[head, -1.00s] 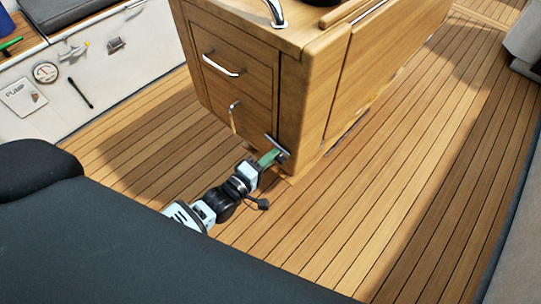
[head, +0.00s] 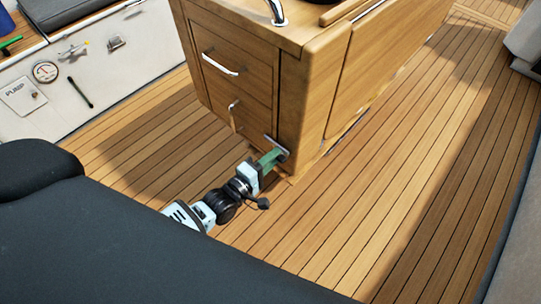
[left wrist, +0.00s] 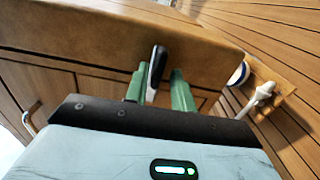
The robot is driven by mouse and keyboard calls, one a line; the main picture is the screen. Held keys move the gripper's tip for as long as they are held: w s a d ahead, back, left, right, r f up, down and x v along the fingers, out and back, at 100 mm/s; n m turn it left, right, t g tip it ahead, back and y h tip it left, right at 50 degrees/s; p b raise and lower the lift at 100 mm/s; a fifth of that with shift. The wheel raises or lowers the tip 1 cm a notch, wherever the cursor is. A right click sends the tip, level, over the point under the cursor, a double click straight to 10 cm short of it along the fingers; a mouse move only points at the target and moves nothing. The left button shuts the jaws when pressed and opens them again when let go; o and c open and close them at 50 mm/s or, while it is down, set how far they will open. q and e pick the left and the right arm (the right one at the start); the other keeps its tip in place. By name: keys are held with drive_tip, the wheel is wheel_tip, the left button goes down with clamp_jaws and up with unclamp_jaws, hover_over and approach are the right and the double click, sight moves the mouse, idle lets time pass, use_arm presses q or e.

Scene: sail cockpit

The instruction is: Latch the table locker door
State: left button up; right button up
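The wooden table locker (head: 313,85) stands on the deck, with a front door panel (head: 250,122) that carries a small metal handle (head: 233,107). The door looks about flush with the frame, but I cannot tell exactly. A dark lever with a pale edge (left wrist: 157,68) shows in the left wrist view, and a grey metal bar (head: 281,145) shows at the locker's lower front corner. My left gripper (head: 271,159) is at that corner. Its green fingers (left wrist: 159,92) are apart, one on each side of the lever; contact is unclear. My right gripper is not in view.
A drawer-type panel with a larger metal handle (head: 221,64) sits above the small handle. A white side wall with a gauge (head: 46,72) stands at the left. A dark cushion-like shape (head: 150,245) fills the lower left. Deck planks to the right are clear.

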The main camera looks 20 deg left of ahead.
use_arm(q)
drive_tip(key=shift+o, duration=0.4)
drive_tip(key=shift+w+a+r, duration=0.1)
drive_tip(key=shift+a, duration=0.05)
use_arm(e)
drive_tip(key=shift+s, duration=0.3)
use_arm(q)
drive_tip(key=v, duration=0.8)
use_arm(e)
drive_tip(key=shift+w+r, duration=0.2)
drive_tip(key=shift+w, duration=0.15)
use_arm(q)
drive_tip(key=shift+w, duration=0.1)
